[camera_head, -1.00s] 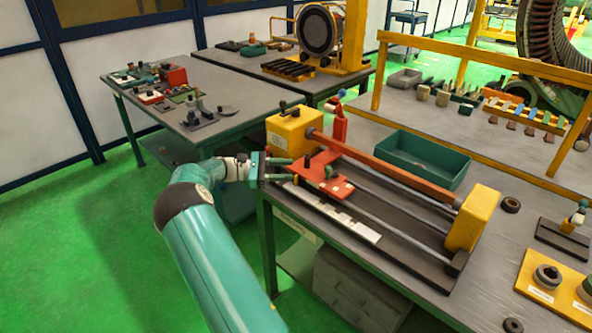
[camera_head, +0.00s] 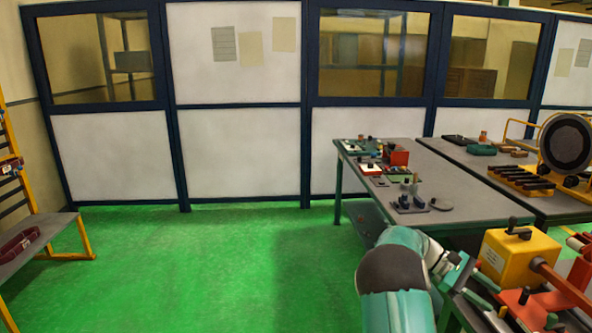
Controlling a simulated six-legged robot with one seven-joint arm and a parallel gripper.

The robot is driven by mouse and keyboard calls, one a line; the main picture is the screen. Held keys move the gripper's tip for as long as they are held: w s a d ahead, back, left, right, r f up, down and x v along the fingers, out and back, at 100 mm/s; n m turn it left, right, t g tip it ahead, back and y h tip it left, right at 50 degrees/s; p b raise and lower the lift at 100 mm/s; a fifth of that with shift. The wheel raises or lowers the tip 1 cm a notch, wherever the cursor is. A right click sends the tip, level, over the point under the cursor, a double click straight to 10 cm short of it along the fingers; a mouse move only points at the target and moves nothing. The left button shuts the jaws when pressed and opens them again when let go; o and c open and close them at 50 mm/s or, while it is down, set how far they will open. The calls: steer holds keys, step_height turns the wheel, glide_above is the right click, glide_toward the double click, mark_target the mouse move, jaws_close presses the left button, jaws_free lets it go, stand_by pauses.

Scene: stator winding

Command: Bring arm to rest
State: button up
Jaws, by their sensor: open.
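My teal arm (camera_head: 398,268) reaches in from the bottom right of the head view. My gripper (camera_head: 489,293) is at its end, open, with its two teal fingers apart. I see nothing held between them. The gripper is at the near left edge of the bench fixture, beside its yellow block (camera_head: 517,257) and close to the red plate (camera_head: 535,308). I cannot tell whether the fingers touch the fixture.
A grey side table (camera_head: 455,180) with small tools stands behind my arm. A further table at the right holds a round dark machine (camera_head: 566,145). A bench (camera_head: 38,243) stands at the far left. The green floor (camera_head: 220,270) between is clear, up to the panelled wall (camera_head: 240,150).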

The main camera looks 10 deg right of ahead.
steer(key=s+a+r+m+t+y, duration=0.1)
steer(key=a+r+t+y, duration=0.2)
steer(key=a, duration=0.6)
steer(key=s+a+r+t, duration=0.15)
steer(key=a+t, duration=0.25)
steer(key=a, duration=0.4)
steer(key=s+a+r+m+t+y, duration=0.15)
steer(key=a+r+t, duration=0.25)
steer(key=a, duration=0.5)
steer(key=s+a+t+y, duration=0.2)
steer(key=s+a, duration=0.3)
steer(key=a, duration=0.4)
steer(key=s+a+r+t+y, duration=0.1)
steer(key=s+a+t, duration=0.3)
steer(key=a, duration=0.5)
steer(key=shift+s+a+r+y, duration=0.15)
steer(key=shift+s+a+y, duration=0.1)
steer(key=shift+s+y, duration=0.2)
steer(key=shift+c, duration=0.5)
steer(key=shift+d, duration=0.15)
